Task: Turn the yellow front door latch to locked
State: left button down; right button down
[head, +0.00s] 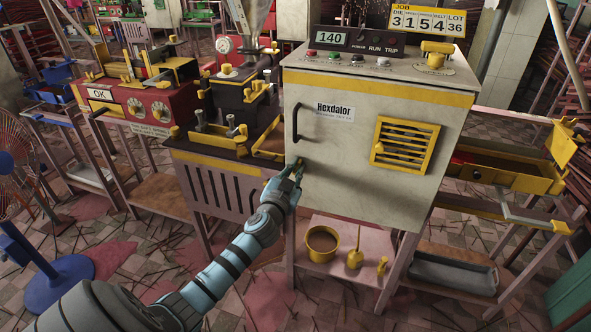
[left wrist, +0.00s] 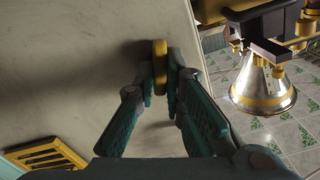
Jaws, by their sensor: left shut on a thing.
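The yellow front door latch (left wrist: 160,66) shows in the left wrist view as a small yellow piece standing out from the pale cabinet door. My left gripper (left wrist: 160,80) is shut on it, with a teal finger on either side. In the head view my left gripper (head: 296,168) is at the lower left of the cabinet door (head: 340,165), below the black handle (head: 296,122), and mostly hides the latch. I cannot tell the latch's exact angle. My right gripper is not in view.
The yellow vent grille (head: 405,145) is on the door's right. Yellow-trimmed machine parts (head: 235,130) stand close at the left. A metal cone (left wrist: 263,85) shows at the right of the wrist view. A yellow pot (head: 322,243) sits on the shelf below.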

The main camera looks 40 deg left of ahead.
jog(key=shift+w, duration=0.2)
pick_arm(q)
jog(key=c, duration=1.7)
grip_release()
jog(key=shift+s, duration=0.2)
jog(key=v, duration=1.1)
jog(key=shift+s+d, duration=0.2)
jog(key=shift+s, duration=0.1)
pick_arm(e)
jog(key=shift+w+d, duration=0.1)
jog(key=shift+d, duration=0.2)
